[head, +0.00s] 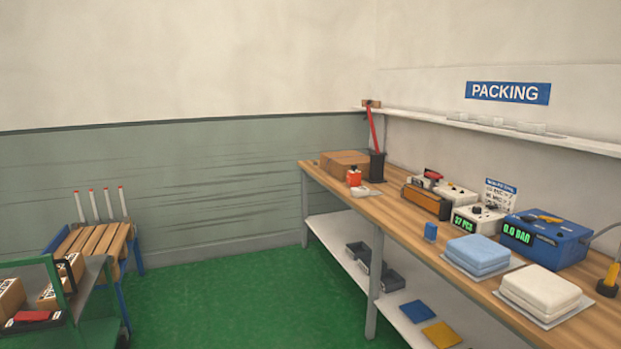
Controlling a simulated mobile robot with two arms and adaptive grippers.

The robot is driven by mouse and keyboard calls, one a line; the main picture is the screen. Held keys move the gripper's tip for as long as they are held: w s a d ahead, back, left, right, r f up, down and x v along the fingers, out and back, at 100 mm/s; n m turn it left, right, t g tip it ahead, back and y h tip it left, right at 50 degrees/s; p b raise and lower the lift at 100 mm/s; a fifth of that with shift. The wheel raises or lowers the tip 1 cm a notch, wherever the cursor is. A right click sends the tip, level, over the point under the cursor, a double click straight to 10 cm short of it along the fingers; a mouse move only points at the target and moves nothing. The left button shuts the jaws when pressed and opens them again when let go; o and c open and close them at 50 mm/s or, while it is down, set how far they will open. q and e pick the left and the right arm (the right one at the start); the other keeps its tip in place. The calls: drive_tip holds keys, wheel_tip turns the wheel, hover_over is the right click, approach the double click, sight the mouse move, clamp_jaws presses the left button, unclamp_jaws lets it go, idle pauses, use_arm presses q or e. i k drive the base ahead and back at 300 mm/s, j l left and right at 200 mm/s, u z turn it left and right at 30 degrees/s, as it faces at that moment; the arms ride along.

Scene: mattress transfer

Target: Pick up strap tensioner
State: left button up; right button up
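I cannot tell for certain which thing is the strap tensioner. A small tool with a red handle (433,174) sits on the packing bench near the back, by an orange-brown box-shaped unit. A red and black object (34,318) lies on the green cart at the lower left. Both are small in the head view and their details are unclear. Neither of my grippers is in view.
The packing bench (392,213) runs along the right wall, with a cardboard box (345,163), a blue device (546,238), blue pads (478,252) and white pads (541,289). A green cart (88,303) and slatted wooden stand (97,240) are left. Green floor (225,300) between is clear.

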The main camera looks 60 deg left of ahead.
sight(353, 177)
drive_tip(key=u, duration=1.75)
drive_tip(key=i+j+u, duration=0.25)
drive_tip(key=i, duration=0.3)
drive_tip(key=i+u, duration=0.3)
drive_tip(key=i, duration=1.3)
drive_tip(key=i+z, duration=0.25)
drive_tip(key=i, duration=0.3)
drive_tip(key=i+j+z, duration=0.2)
drive_tip(key=i, duration=0.3)
drive_tip(key=i+j+z, duration=0.25)
drive_tip(key=i, duration=0.3)
